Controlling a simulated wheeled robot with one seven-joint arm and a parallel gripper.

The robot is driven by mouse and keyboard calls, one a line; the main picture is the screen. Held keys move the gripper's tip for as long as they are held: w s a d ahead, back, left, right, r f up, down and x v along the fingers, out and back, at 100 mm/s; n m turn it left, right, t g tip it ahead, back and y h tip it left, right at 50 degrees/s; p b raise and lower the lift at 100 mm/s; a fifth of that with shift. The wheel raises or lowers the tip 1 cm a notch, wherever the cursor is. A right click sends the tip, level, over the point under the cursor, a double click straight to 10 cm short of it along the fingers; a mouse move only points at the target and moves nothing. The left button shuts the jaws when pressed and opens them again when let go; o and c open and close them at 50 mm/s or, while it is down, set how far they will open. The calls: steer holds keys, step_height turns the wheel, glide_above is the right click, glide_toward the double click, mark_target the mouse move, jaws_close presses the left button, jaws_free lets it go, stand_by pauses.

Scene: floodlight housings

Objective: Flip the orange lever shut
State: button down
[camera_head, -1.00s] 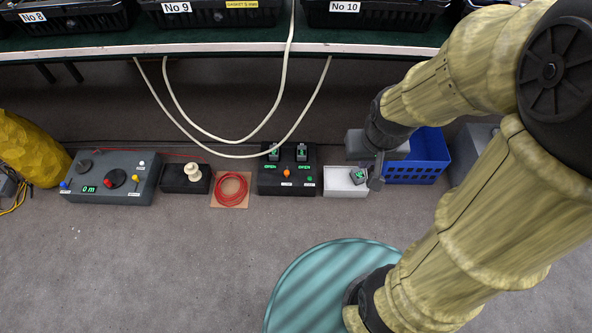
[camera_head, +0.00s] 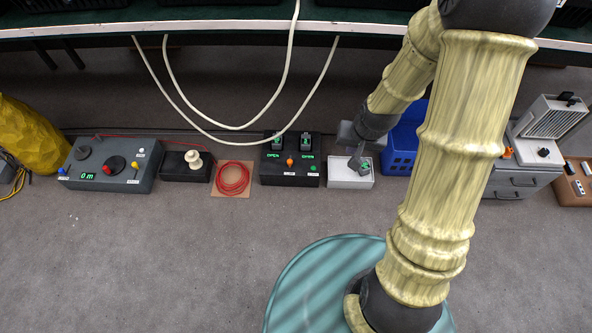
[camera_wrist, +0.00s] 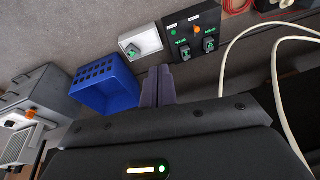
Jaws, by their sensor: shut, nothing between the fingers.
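My gripper (camera_head: 357,162) is shut and empty, over the small white tray in the head view. Its fingers (camera_wrist: 158,76) point toward the floor devices in the wrist view. An orange part (camera_head: 507,152) sits on the grey unit at the right in the head view, partly behind my arm. In the wrist view an orange part (camera_wrist: 30,114) shows lever-like on that unit at the left. My gripper is apart from both.
A white tray (camera_head: 338,184) holds a small grey-green module (camera_wrist: 133,51). A blue crate (camera_head: 398,158) stands beside it. White cables (camera_head: 262,118) hang from the bench (camera_head: 230,28) above the devices. A red coil (camera_head: 233,177) lies to the left. Carpet in front is open.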

mark_target(290, 163)
steer(key=w+a+f+m+t+y+b, duration=0.1)
steer(key=w+a+f+m+b, duration=0.1)
steer(key=f, duration=0.8)
steer(key=w+a+f+m+t+y+b, duration=0.2)
steer(key=w+a+f+m+b, duration=0.1)
steer(key=f, duration=0.8)
steer(key=w+a+f+m+t+y+b, duration=0.1)
steer(key=w+a+f+m+b, duration=0.2)
steer(key=f, duration=0.7)
steer(key=shift+f+m+y, duration=0.15)
steer(key=shift+m+y, duration=0.15)
steer(key=shift+m, duration=0.3)
steer(key=shift+w, duration=0.1)
steer(key=b+x, duration=0.2)
steer(key=x, duration=0.2)
steer(key=b+x, duration=0.3)
steer(key=x, duration=0.1)
steer(key=w+r+b+x, duration=0.1)
steer(key=b+x, duration=0.2)
steer(key=x, duration=0.1)
steer(key=shift+a+r, duration=0.1)
steer(key=shift+a, duration=0.15)
steer(key=shift+w+a+r+b, duration=0.2)
steer(key=shift+w+a+b, duration=0.3)
steer(key=shift+w, duration=0.15)
